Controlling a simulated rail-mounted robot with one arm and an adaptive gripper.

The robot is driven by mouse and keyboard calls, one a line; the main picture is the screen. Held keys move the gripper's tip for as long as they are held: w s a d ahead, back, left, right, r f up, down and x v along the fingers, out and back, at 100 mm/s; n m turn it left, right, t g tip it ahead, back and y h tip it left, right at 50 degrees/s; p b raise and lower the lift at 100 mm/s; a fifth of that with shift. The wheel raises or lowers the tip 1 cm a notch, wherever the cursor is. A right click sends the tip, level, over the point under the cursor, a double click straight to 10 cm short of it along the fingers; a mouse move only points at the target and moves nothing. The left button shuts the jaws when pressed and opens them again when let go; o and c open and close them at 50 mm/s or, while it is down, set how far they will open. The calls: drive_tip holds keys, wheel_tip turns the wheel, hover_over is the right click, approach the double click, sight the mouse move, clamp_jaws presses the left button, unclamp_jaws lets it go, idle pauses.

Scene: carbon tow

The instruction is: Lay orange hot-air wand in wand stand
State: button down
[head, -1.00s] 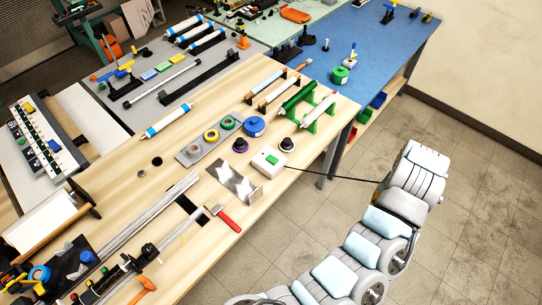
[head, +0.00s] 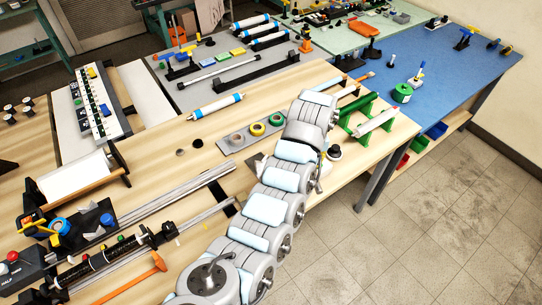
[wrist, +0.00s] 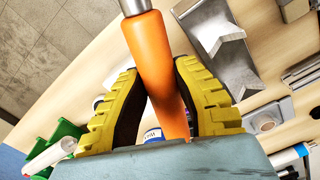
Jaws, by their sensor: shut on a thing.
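The orange hot-air wand (wrist: 158,65) runs between the yellow fingers of my gripper (wrist: 156,80) in the wrist view, with a metal nozzle at its upper end. My gripper is shut on the wand. The grey metal wand stand (wrist: 207,32), with notched uprights, is just right of the nozzle in the wrist view, apart from the wand. In the head view my arm hides the gripper, the wand and nearly all of the stand.
Near the stand, a grey tray (head: 233,141) holds several tape rolls. Green supports (head: 357,110) with rollers stand by the bench's right edge. An orange-handled hammer (head: 130,279) lies at the front. Bare wood (head: 165,165) is left of the tray.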

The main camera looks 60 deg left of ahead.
drive_tip(key=s+a+n+b, duration=0.2)
drive_tip(key=s+a+n, duration=0.2)
drive_tip(key=s+a, duration=0.5)
drive_tip(key=shift+s+a+n, duration=0.15)
drive_tip(key=shift+a+n, duration=0.15)
drive_tip(key=shift+a, duration=0.45)
drive_tip(key=shift+d, duration=0.1)
drive_tip(key=shift+f, duration=3.4)
drive_tip(key=shift+f+b, duration=0.45)
drive_tip(key=shift+f, duration=0.25)
drive_tip(key=c, duration=0.8)
unclamp_jaws()
drive_tip(key=shift+c, duration=0.2)
wheel_tip(320, 180, up, 8)
drive_tip(key=shift+f, duration=0.25)
drive_tip(key=shift+r, duration=0.1)
